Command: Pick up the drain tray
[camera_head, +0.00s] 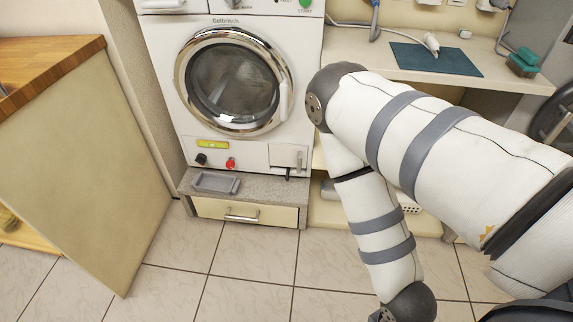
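The drain tray (215,183) is a shallow grey rectangular tray. It lies on the left part of the grey stone ledge below the washing machine, under the yellow label and the red knob. Nothing covers it. My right arm comes in from the right and bends down in front of the shelves, well to the right of the tray. Its gripper is below the bottom edge of the picture or hidden, and no fingers show. My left arm and gripper do not show.
The washing machine (233,80) stands above the ledge (262,188), which has a drawer with a metal handle (241,217). A wooden-topped cabinet (80,150) stands at left. At right, a counter holds a teal mat (435,59). The tiled floor (240,285) in front is clear.

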